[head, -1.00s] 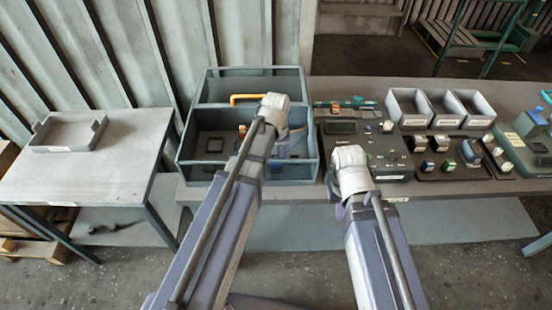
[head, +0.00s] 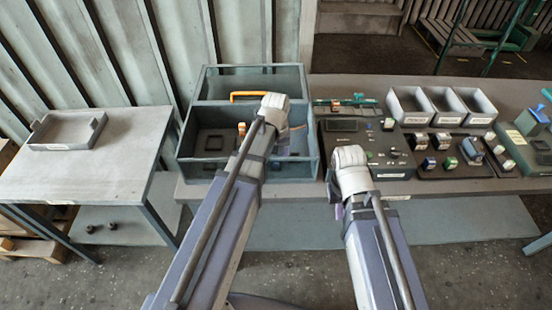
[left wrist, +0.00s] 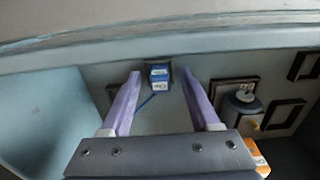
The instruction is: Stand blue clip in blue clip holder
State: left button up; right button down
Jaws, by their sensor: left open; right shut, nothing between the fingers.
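A small blue clip (left wrist: 159,77) with a white label shows in the left wrist view, between the tips of my open left gripper (left wrist: 161,73). It is at a dark square frame (left wrist: 172,66), likely its holder; I cannot tell whether it stands inside it. A thin blue strip runs down from it. The fingers are apart from the clip on both sides. In the head view my left gripper (head: 275,108) is over the blue-grey tote (head: 250,169), its fingers hidden by the arm. My right gripper (head: 337,208) is shut and empty by the bench's front edge.
The tote has a divider and an orange handle (head: 258,94). Other dark square frames stand near the clip, one with a grey labelled part (left wrist: 243,104). A black panel (head: 375,150), small parts and grey bins (head: 410,121) lie to the right. A side table (head: 85,180) stands left.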

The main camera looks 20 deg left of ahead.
pick_arm(q)
jog(key=shift+r, duration=0.15)
notch_tip(320, 180, up, 8)
jog(key=p, duration=0.8)
jog(key=shift+f, duration=0.2)
